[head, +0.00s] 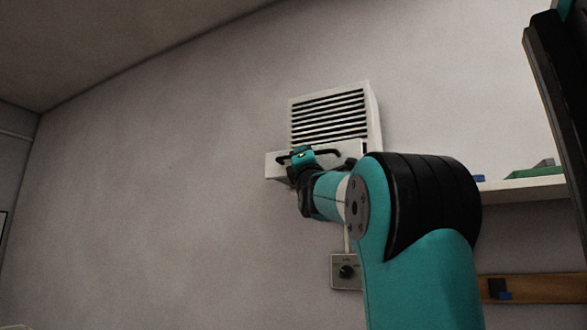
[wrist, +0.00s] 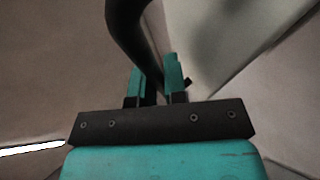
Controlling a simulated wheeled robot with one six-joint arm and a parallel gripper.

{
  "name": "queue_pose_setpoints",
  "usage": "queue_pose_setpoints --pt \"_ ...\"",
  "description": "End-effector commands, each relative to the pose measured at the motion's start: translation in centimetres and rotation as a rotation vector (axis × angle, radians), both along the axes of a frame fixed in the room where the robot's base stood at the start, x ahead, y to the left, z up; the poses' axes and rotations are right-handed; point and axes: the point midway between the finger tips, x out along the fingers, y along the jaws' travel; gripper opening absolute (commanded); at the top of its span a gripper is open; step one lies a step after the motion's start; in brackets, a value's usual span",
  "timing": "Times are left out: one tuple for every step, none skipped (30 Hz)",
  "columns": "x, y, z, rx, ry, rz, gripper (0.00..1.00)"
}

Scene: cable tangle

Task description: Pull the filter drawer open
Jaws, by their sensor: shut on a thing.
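The filter drawer (head: 275,167) is a pale box front under a slatted vent unit (head: 329,117) on the wall, in the head view. Its left end stands out from the unit. A dark bar handle (head: 331,152) runs across the drawer front. My gripper (head: 302,156) is at the handle's left part, shut on it. In the wrist view the thick dark handle (wrist: 127,25) passes between the two teal fingers (wrist: 158,82). My arm hides the lower right of the drawer.
A dial box (head: 346,271) is on the wall below the unit. A shelf (head: 525,190) with green and blue items is to the right, above a wooden rail (head: 540,289). The wall at left is clear. A dark panel edge (head: 560,90) stands at far right.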

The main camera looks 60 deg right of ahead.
Motion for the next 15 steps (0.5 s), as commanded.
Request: queue_pose_setpoints --pt "0.02 -0.07 -0.06 0.003 0.001 0.0 0.0" --pt "0.02 -0.08 -0.04 0.003 0.001 0.0 0.0" --pt "0.03 -0.09 -0.02 0.003 0.001 0.0 0.0" --pt "0.04 -0.1 -0.03 0.003 0.001 0.0 0.0" --pt "0.04 -0.1 -0.03 0.003 0.001 0.0 0.0" --pt "0.05 -0.09 -0.03 0.003 0.001 0.0 0.0" --pt "0.05 -0.09 -0.03 0.003 0.002 0.001 0.0" --pt "0.06 -0.09 -0.03 0.003 0.002 0.001 0.15" --pt "0.05 -0.08 -0.04 0.003 0.002 0.001 0.22" --pt "0.05 -0.08 -0.04 0.003 0.001 0.0 0.22" --pt "0.06 -0.08 -0.05 0.003 0.001 0.0 0.22" --pt "0.06 -0.07 -0.04 0.003 0.002 0.0 0.22" --pt "0.06 -0.07 -0.04 0.003 0.001 0.0 0.22" --pt "0.06 -0.06 -0.03 0.002 0.001 0.001 0.22" --pt "0.08 -0.05 -0.04 0.002 0.001 0.001 0.22"
